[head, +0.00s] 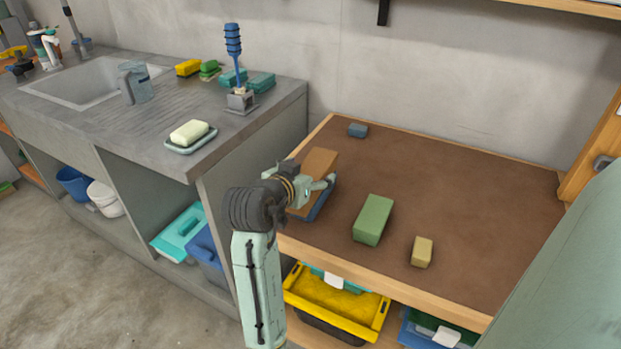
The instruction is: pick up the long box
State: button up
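A long orange-brown box (321,162) lies on the left part of the brown-topped table, partly hidden behind my gripper (328,184). A blue edge (319,206) shows below and beside its near end; I cannot tell whether this is a separate thing under it. My gripper is over the middle of the brown box in this view. Its fingers are small and overlap the box, so I cannot tell whether they touch it or how far apart they are. A green box (373,220), shorter, lies to the right.
A small yellow box (422,252) and a small blue box (358,130) also lie on the table (470,205). The table's right side is clear. A grey sink counter (110,115) stands at left. A yellow crate (335,302) is on the shelf below.

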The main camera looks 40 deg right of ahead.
jog(key=c, duration=1.5)
